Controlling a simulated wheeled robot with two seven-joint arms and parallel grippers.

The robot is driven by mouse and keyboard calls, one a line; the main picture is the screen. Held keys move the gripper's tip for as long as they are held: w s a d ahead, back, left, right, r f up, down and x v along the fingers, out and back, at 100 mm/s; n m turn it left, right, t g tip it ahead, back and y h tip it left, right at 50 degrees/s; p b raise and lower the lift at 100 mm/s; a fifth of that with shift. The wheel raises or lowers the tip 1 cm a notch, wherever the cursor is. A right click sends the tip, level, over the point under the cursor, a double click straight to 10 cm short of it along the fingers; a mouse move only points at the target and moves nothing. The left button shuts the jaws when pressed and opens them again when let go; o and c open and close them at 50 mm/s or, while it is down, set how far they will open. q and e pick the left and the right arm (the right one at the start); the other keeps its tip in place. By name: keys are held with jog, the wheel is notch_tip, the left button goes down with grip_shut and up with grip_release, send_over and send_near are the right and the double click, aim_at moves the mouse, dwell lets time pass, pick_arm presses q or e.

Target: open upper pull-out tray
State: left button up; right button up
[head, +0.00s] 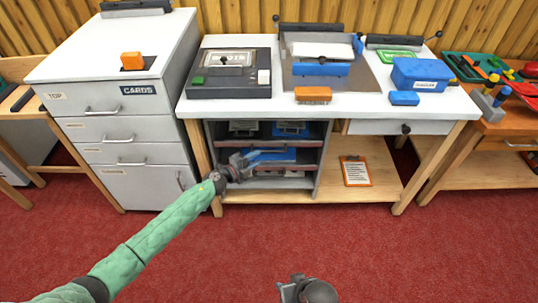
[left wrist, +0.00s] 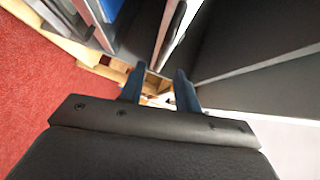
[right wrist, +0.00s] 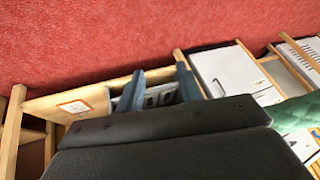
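A grey rack (head: 321,160) stands under the white-topped bench and holds stacked pull-out trays. The upper tray (head: 310,143) sits inside the rack, with dark and blue items on it. Blue items show on the level below. My left gripper (head: 262,155) is in front of the rack, below the upper tray's front edge, and covers part of the lower levels. In the left wrist view its fingers (left wrist: 160,70) are apart with nothing between them; contact with a tray cannot be told. My right gripper (right wrist: 160,72) is open and empty, low over the carpet in front of the bench.
A grey drawer cabinet (head: 120,130) stands left of the bench. A clipboard (head: 356,171) lies on the bench's lower wooden shelf. A bench drawer with a dark knob (head: 405,129) is right of the rack.

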aim_at(267, 151)
pick_arm(q)
jog(key=shift+x, duration=3.55)
pick_arm(e)
jog(key=shift+f, duration=0.85)
pick_arm(q)
grip_shut()
pick_arm(e)
jog(key=shift+r, duration=0.1)
